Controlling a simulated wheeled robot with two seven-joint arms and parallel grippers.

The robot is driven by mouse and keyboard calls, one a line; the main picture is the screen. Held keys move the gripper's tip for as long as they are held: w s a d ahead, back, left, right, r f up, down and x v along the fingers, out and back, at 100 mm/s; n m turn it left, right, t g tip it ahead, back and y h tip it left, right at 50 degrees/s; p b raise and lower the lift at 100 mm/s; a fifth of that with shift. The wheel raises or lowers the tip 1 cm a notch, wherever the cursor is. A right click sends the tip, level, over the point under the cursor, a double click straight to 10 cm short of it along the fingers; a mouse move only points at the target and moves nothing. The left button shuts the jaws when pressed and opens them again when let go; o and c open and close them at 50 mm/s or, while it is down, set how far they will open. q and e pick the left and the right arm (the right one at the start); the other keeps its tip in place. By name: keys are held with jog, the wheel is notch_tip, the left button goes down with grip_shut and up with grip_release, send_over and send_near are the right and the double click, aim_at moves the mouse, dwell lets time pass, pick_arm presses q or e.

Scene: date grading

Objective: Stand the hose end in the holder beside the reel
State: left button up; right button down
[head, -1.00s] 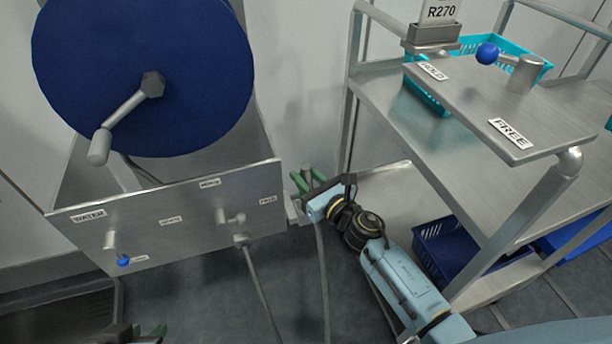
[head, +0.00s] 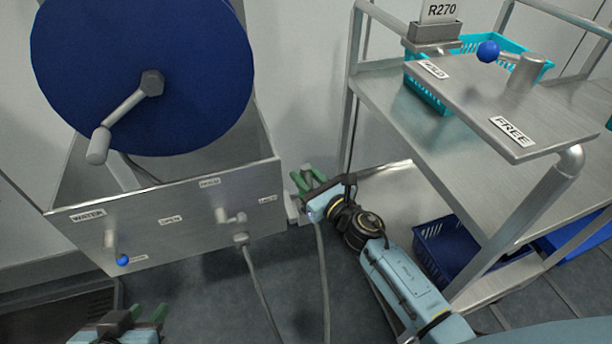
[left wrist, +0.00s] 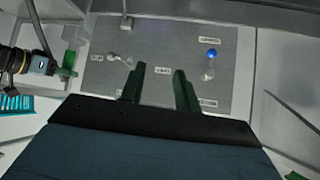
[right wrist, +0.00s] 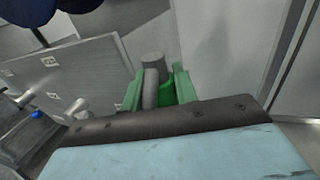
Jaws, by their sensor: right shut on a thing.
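My right gripper (head: 314,181) is shut on the grey hose end (right wrist: 151,88), just right of the reel's panel. The grey hose (head: 323,270) hangs down below the gripper. A pale holder (head: 293,208) shows partly behind the green fingers. I cannot tell whether the hose end is inside it or only beside it. The blue reel (head: 140,50) with its crank stands at the upper left. My left gripper (head: 140,318) is at the bottom left, low in front of the panel. In the left wrist view its green fingers (left wrist: 157,88) are apart and empty.
The steel panel (head: 170,245) carries labels, a blue-knobbed valve (head: 122,260) and a grey valve (head: 231,217). A second hose (head: 262,295) runs down from it. A steel trolley (head: 385,90) with a teal basket (head: 428,96) stands at the right. A blue crate (head: 440,245) sits below.

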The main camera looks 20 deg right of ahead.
jog(key=shift+f+b, duration=0.2)
jog(key=shift+b, duration=0.1)
jog(key=shift+f+b, duration=0.3)
jog(key=shift+f, duration=0.05)
jog(key=shift+f+b, duration=0.25)
jog(key=shift+b, duration=0.05)
jog(key=shift+f+b, duration=1.05)
jog(key=shift+b, duration=0.05)
jog(key=shift+f+b, duration=0.75)
jog(key=c, duration=1)
grip_release()
pick_arm(q)
jog(key=w+d+r+t+h, duration=0.1)
jog(key=d+r+t+h, duration=0.1)
jog(key=r+t, duration=0.4)
jog(key=w+d+r+t+h, duration=0.2)
jog(key=r+t, duration=0.5)
jog(key=r, duration=0.5)
jog(key=shift+w+d+m+t+h, duration=0.2)
jog(key=shift+w+m+t+h, duration=0.1)
jog(key=shift+h, duration=0.1)
dwell(0.7)
jog(key=shift+s+r, duration=0.1)
jog(key=shift+r, duration=0.05)
